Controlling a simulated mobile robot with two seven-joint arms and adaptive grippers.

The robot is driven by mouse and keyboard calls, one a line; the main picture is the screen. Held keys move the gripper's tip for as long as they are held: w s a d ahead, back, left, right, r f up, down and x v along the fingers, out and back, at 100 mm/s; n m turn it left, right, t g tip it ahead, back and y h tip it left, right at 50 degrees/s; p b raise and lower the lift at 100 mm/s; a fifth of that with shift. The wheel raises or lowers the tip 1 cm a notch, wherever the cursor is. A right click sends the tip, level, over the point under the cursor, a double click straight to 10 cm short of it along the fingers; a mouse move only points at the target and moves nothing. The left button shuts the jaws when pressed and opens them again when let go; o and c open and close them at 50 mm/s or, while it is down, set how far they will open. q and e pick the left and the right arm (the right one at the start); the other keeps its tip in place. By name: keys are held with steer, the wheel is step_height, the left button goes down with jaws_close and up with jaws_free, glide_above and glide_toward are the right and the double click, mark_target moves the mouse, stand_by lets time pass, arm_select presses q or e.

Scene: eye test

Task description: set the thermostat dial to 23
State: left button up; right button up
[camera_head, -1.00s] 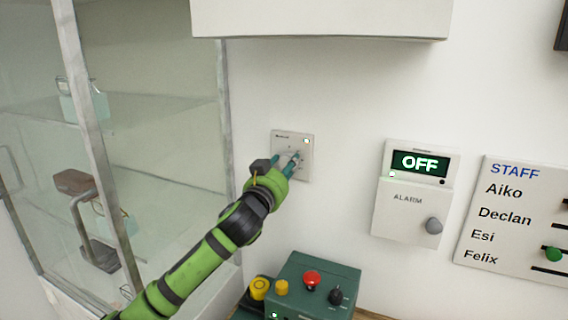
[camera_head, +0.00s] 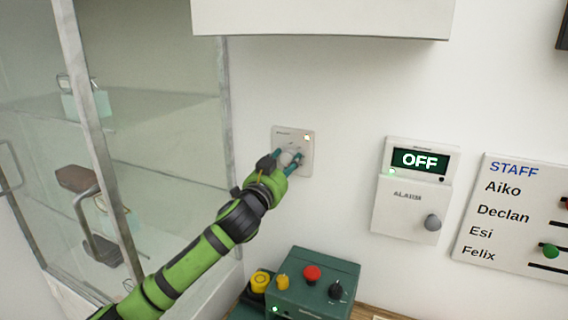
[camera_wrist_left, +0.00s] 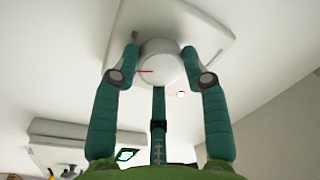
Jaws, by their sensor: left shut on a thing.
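The thermostat (camera_head: 306,150) is a pale square plate on the white wall, with a small lit lamp at its upper right. Its dial (camera_head: 289,155) is round and pale, partly hidden by my fingers. My left gripper (camera_head: 288,157) is shut on the dial. In the left wrist view, my left gripper (camera_wrist_left: 162,55) has one finger on each side of the dial (camera_wrist_left: 161,68). A red line on the dial points left in that view. I cannot read any numbers on the thermostat plate (camera_wrist_left: 205,35). My right gripper is not in view.
An alarm panel (camera_head: 398,215) reading OFF and a staff board (camera_head: 500,235) hang to the right. A green control box (camera_head: 325,270) with a red button stands below. A glass cabinet (camera_head: 150,150) is at left; a white box (camera_head: 320,18) overhangs above.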

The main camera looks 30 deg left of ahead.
arm_select(q)
steer(key=o, duration=1.2)
steer(key=shift+r, duration=0.55)
steer(key=shift+c, duration=0.2)
steer(key=shift+d+f, duration=0.1)
steer(key=shift+f, duration=0.15)
steer(key=shift+s+f, duration=0.15)
steer(key=shift+s, duration=0.25)
steer(key=s+d, duration=0.1)
steer(key=s, duration=1)
steer(key=shift+f, duration=0.45)
